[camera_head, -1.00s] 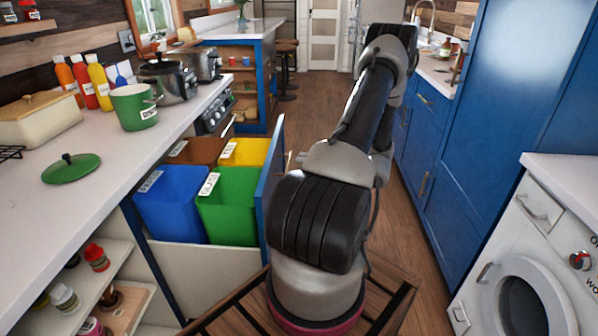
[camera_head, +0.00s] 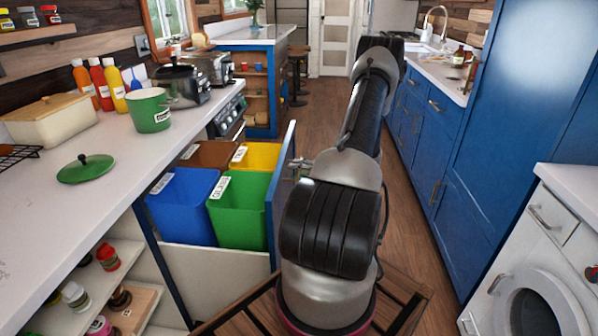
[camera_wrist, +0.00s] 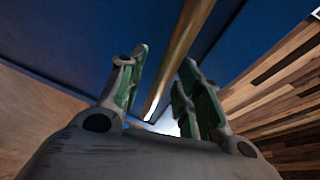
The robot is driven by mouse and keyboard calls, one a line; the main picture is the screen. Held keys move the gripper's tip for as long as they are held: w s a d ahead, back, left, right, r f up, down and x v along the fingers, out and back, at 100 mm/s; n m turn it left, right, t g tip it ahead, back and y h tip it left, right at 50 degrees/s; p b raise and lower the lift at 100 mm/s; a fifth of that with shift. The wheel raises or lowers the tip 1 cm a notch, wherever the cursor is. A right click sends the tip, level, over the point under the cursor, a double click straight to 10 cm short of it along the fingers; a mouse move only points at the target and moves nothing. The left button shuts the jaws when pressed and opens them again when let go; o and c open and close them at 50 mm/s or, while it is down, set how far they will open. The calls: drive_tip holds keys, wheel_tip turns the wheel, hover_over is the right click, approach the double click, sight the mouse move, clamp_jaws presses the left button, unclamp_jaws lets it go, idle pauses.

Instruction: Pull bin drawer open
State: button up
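The bin drawer stands pulled out from under the left counter in the head view, its blue front panel (camera_head: 282,195) facing right. Inside are a blue bin (camera_head: 182,205), a green bin (camera_head: 238,212), a brown bin (camera_head: 211,154) and a yellow bin (camera_head: 256,156). In the wrist view a brass bar handle (camera_wrist: 186,38) runs along the blue panel (camera_wrist: 90,35) and passes between the fingers of my gripper (camera_wrist: 163,80). The fingers are apart, with gaps beside the bar; I see no clear grip. In the head view my arm hides most of the gripper.
A white counter (camera_head: 100,165) with a green pot (camera_head: 150,110) and a green lid (camera_head: 86,168) is at left. Blue cabinets (camera_head: 480,150) and a white washer (camera_head: 535,270) line the right. The wooden floor (camera_head: 322,110) between them is free further back.

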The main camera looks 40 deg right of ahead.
drive_tip(key=shift+c, duration=0.2)
clamp_jaws()
drive_tip(key=s+d, duration=0.1)
drive_tip(key=s, duration=0.1)
drive_tip(key=s+d, duration=0.1)
drive_tip(key=d, duration=0.1)
drive_tip(key=shift+s, duration=0.4)
drive_tip(key=shift+o, duration=0.2)
unclamp_jaws()
